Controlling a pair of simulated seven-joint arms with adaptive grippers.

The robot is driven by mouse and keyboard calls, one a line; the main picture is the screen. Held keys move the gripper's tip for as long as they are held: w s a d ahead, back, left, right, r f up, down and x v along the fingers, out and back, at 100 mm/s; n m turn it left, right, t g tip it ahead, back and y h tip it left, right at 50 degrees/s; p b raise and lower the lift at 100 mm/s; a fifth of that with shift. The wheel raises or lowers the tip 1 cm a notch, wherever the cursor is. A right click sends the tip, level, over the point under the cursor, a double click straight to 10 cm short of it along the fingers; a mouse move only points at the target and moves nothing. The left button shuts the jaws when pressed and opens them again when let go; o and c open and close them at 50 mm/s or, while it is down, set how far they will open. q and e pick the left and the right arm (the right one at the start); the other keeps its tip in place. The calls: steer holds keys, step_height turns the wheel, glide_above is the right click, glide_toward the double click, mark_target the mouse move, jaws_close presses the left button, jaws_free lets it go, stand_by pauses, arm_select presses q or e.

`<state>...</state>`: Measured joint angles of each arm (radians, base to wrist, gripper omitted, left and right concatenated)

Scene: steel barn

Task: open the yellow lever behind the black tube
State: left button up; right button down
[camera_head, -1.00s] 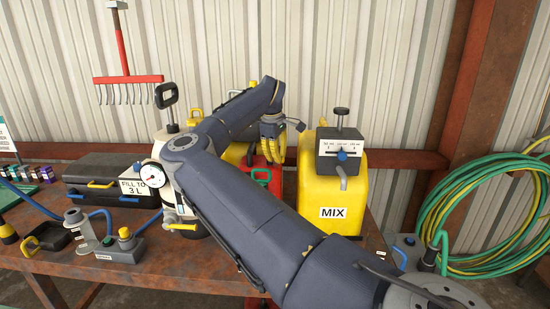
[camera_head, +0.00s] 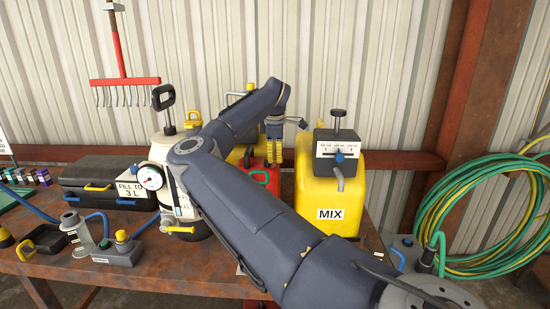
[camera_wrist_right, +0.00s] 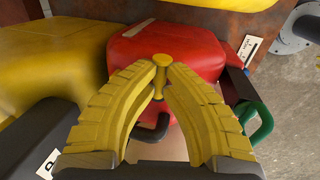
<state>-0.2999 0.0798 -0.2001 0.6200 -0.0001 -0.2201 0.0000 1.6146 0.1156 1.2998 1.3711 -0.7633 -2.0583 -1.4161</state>
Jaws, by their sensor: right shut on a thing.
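In the right wrist view, a yellow lever (camera_wrist_right: 159,62) with a round top and short stem stands at the red container (camera_wrist_right: 190,48). A bent black tube (camera_wrist_right: 150,132) lies below it in that view, nearer to my wrist. My right gripper (camera_wrist_right: 161,76) has its yellow fingertips closed around the lever's stem. In the head view, my right gripper (camera_head: 273,153) points down over the red container (camera_head: 263,184); the lever and tube cannot be made out there, and my arm covers part of the area. My left gripper is not in view.
A yellow MIX tank (camera_head: 335,195) stands just right of the red container. A white sprayer (camera_head: 184,207) with a gauge and yellow lever stands left. A green handle (camera_wrist_right: 262,122) lies close to my right finger. Coiled hoses (camera_head: 480,220) hang at right.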

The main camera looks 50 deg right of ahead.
steer(key=shift+f, duration=0.1)
steer(key=c, duration=1.4)
jaws_free()
step_height(320, 180, up, 12)
steer(key=s+a, duration=0.1)
steer(key=shift+s+a, duration=0.2)
steer(key=shift+a, duration=0.2)
steer(key=shift+f, duration=0.1)
